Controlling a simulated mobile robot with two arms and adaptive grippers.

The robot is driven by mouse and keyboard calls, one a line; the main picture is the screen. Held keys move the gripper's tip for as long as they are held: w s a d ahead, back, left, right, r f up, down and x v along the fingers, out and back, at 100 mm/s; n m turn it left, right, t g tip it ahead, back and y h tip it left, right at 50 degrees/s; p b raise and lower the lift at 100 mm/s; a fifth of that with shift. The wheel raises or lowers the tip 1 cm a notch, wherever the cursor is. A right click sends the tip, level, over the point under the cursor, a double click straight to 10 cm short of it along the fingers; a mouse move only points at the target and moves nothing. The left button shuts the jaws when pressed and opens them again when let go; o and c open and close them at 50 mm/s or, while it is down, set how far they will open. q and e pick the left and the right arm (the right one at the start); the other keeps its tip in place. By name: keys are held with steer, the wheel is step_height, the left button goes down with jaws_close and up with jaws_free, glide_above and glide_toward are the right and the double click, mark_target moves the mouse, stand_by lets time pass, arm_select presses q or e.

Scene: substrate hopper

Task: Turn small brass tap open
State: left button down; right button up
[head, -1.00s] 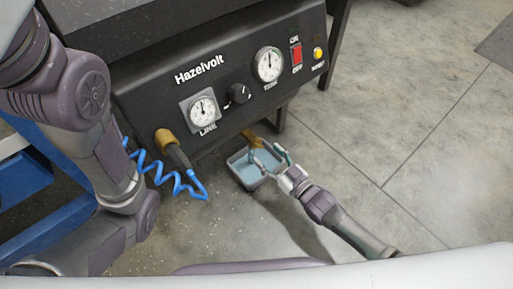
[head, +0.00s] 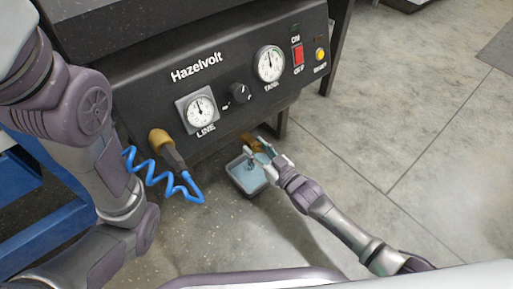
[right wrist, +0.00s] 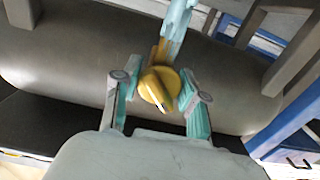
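The small brass tap (head: 250,139) sits low on the underside of the black machine, above a tray. In the right wrist view its round yellow-brass handle (right wrist: 158,90) faces me with a pale mark on it. My right gripper (head: 262,156) is at the tap. In the wrist view the gripper (right wrist: 160,100) is open, one teal-padded finger on each side of the handle. Gaps show between the handle and both fingers, and I see no grip on it. My left arm shows at the left of the head view, but its gripper is out of view.
The black Hazelvolt panel (head: 215,110) has gauges, a knob and a red switch (head: 298,55). A grey tray (head: 232,181) with bluish contents stands below the tap. A coiled blue hose (head: 157,176) hangs left of it. Open floor (head: 400,120) lies to the right.

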steer(key=c, duration=0.3)
steer(key=shift+r+n+p, duration=0.15)
steer(key=shift+n+p, duration=0.45)
steer(key=shift+p, duration=0.1)
steer(key=o, duration=1.2)
steer(key=shift+c, duration=0.2)
steer(key=shift+d+f, duration=0.1)
steer(key=shift+f, duration=0.1)
steer(key=v, duration=1.2)
